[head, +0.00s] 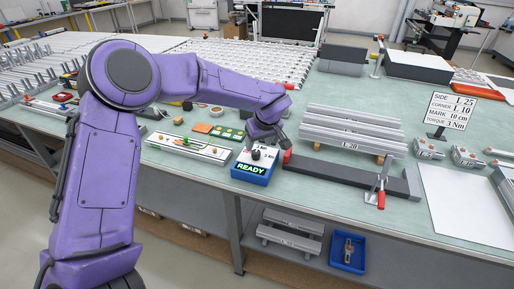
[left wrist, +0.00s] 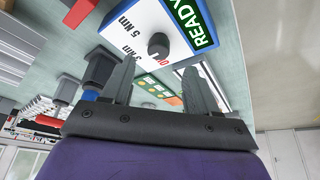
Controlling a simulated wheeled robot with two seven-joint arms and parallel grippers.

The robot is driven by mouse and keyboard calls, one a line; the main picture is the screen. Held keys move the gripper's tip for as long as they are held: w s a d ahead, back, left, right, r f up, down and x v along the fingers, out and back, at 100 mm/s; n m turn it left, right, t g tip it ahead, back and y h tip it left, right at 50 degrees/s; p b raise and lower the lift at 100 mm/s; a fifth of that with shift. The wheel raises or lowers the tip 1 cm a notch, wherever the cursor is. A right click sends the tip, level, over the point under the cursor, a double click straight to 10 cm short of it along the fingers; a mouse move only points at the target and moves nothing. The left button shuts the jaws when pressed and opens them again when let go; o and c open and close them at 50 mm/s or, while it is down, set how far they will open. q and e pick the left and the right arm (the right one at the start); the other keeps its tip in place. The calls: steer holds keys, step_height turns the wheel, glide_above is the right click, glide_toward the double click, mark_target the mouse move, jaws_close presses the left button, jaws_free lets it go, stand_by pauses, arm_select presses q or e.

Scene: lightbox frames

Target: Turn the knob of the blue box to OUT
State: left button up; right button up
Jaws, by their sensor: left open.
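The blue box (head: 252,174) stands on the bench, with a white top and a green READY sign on its front. Its dark round knob (head: 256,155) shows on the top; which mark it points to is too small to tell. In the left wrist view the knob (left wrist: 158,45) is just beyond the fingertips, near the labels 5 NM and 3 NM and red lettering partly hidden by a finger. My left gripper (head: 268,137) is over the back of the box. Its two fingers (left wrist: 158,68) are apart with nothing between them, and the knob appears clear of them. My right gripper is not in view.
A board with coloured parts (head: 188,147) lies left of the box. Grey rails (head: 350,130) and a dark bar (head: 340,173) with red-tipped clamps are close on the right. A sign (head: 452,108) stands farther right. A white sheet (head: 465,205) lies at the right.

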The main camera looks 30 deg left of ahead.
mark_target(256, 152)
arm_select(q)
steer(key=x, duration=0.5)
steer(key=shift+w+f, duration=0.15)
steer(key=shift+w, duration=0.15)
steer(key=shift+a+f, duration=0.1)
steer(key=shift+f, duration=0.25)
steer(key=shift+s, duration=0.1)
